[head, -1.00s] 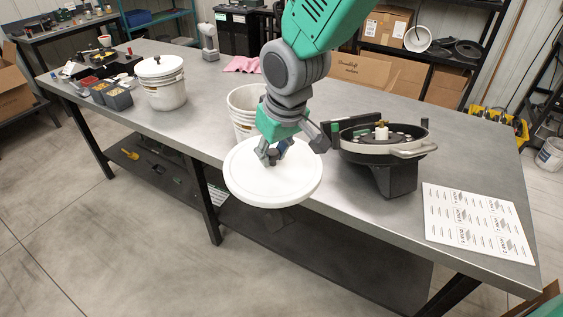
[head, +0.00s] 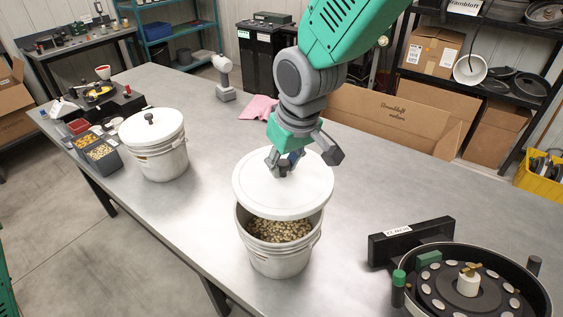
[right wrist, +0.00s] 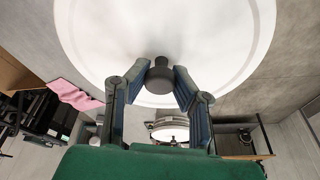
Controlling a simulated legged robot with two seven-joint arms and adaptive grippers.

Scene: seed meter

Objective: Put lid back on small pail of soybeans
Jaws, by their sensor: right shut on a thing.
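The white round lid (head: 283,195) is held by its dark knob in my right gripper (head: 284,167). The gripper is shut on the knob, which shows between the fingers in the right wrist view (right wrist: 160,80). The lid is above the small pail (head: 272,259), over its far part and a little tilted. The front of the pail's opening is uncovered, and tan soybeans (head: 280,230) show inside. I cannot tell whether the lid touches the pail's rear rim. My left gripper is not in view.
Another white pail with its lid on (head: 157,152) stands at the left on the metal table (head: 205,225). A round seed meter (head: 470,280) stands at the front right.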

